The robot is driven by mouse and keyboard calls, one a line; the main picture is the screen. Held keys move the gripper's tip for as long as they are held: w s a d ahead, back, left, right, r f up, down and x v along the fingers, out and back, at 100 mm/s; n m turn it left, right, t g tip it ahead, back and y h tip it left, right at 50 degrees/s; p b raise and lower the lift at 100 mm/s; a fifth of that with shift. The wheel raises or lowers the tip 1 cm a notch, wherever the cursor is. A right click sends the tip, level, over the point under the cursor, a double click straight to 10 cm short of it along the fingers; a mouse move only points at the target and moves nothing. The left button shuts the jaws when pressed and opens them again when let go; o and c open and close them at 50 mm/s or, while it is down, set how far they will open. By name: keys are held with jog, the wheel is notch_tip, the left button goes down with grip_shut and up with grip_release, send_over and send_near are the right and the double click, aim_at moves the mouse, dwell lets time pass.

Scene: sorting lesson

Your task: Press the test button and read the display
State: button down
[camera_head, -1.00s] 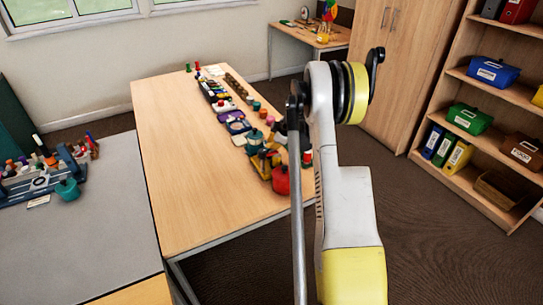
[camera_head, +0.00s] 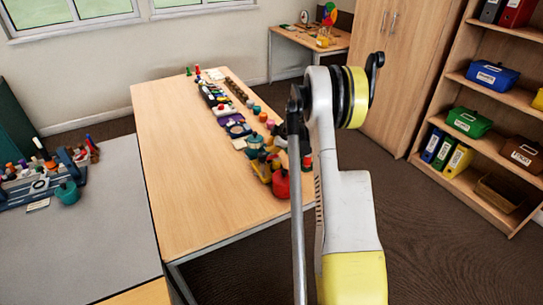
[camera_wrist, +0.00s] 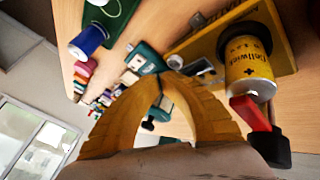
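My gripper (camera_wrist: 160,76) shows in the wrist view as two curved yellow fingers whose tips meet, with nothing visibly held. Just beyond the tips is a teal item (camera_wrist: 147,58). To its right is a yellow box (camera_wrist: 207,42) with dark lettering, and in front of that a yellow labelled cylinder (camera_wrist: 248,70). I cannot make out for certain which item has the test button or the display, and no reading is legible. In the head view my arm hides the gripper and part of the table's right edge.
A wooden table (camera_head: 185,160) carries a row of small coloured items along its right side; its left part is clear. A grey table (camera_head: 100,235) with a blue rack stands at left. Shelves (camera_head: 490,150) and a cupboard (camera_head: 385,70) stand at right.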

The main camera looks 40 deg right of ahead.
jog(key=shift+f, duration=0.1)
dwell(0.3)
jog(key=shift+f+b, duration=0.35)
jog(key=shift+b, duration=0.05)
jog(key=shift+f+b, duration=0.4)
jog(key=shift+f, duration=0.1)
dwell(0.8)
jog(key=shift+r, duration=0.1)
jog(key=shift+r+p, duration=0.45)
jog(key=shift+r, duration=0.35)
jog(key=shift+r+p, duration=1.35)
jog(key=shift+r, duration=1.15)
